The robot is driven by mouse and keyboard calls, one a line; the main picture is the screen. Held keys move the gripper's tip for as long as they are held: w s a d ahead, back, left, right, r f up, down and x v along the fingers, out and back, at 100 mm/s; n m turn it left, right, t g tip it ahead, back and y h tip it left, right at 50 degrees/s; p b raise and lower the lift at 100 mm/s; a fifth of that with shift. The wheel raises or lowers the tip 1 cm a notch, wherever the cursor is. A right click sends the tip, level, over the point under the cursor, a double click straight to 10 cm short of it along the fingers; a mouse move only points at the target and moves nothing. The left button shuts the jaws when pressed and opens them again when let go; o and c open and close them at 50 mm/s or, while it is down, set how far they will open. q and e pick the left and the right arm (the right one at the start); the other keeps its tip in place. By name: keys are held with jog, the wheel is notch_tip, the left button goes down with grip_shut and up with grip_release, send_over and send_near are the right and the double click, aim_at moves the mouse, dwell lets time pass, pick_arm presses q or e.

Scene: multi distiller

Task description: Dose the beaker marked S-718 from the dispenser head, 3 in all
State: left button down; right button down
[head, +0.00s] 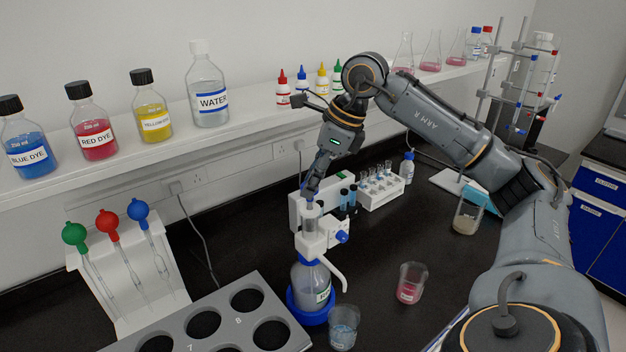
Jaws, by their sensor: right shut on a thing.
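The dispenser bottle (318,284) stands upright in a blue ring base on the black bench. Its white dispenser head (312,241) has a blue knob and a spout sloping down to the right. My right gripper (312,192) points down and is shut on the top of the head's plunger. A beaker with bluish contents (343,330) stands just below the spout tip, at the front. A beaker with red liquid (411,283) stands to the right, apart from the dispenser. Another beaker (467,217) with pale contents stands farther back. I cannot read S-718 on any beaker. My left gripper is out of view.
A grey rack with round holes (221,315) lies left of the dispenser. A pipette stand (130,275) is at the left. A test tube rack (382,187) stands behind the dispenser. Dye bottles line the white shelf (240,131). Bare bench lies around the red beaker.

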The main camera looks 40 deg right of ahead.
jog(key=c, duration=1)
grip_release()
jog(key=shift+o, duration=0.2)
jog(key=v, duration=1.2)
